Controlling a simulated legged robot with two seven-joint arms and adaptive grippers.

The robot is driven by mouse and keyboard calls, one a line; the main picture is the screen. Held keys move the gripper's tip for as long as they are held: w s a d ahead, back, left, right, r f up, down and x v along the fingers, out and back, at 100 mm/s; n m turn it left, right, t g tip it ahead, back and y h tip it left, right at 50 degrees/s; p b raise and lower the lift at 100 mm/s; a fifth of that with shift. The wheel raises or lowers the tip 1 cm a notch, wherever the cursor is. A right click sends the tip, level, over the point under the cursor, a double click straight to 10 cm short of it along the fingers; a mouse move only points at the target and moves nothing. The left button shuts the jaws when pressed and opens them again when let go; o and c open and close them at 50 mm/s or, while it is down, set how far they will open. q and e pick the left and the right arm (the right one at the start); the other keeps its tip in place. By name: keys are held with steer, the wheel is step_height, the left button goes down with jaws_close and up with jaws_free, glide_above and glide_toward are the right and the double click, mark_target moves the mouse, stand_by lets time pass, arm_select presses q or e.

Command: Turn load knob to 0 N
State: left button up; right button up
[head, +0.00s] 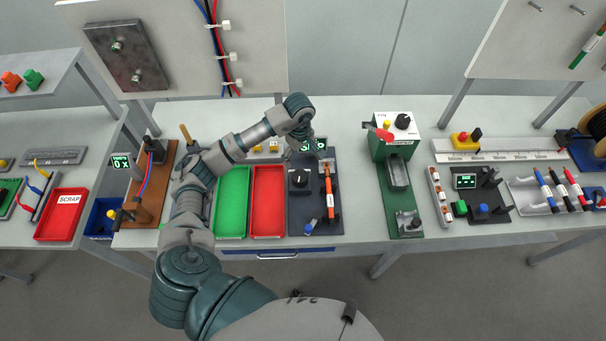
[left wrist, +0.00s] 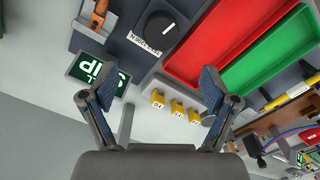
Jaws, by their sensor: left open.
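A round black knob (head: 300,179) with a white mark sits on a dark plate (head: 325,222) in the middle of the bench. In the left wrist view the knob (left wrist: 160,24) is near the top, beside a white label too small to read surely. A green-lit display (left wrist: 97,73) is on the same fixture, upside down in that view and partly covered by a finger. My left gripper (left wrist: 155,88) is open and empty, with fingers apart, above the rear edge of the fixture. It touches nothing that I can see. In the head view my wrist hides most of it. My right gripper is not in view.
A green tray (head: 232,205) and a red tray (head: 268,205) lie left of the plate. Small yellow blocks (left wrist: 176,106) are behind the trays. A green machine (head: 393,150) with another black knob (head: 402,121) stands to the right.

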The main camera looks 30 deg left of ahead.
mark_target(300, 175)
arm_select(q)
step_height(300, 175, down, 13)
steer(key=shift+a+r+p, duration=0.1)
steer(key=shift+r+p, duration=0.1)
steer(key=shift+p, duration=0.6)
steer(key=c, duration=1.2)
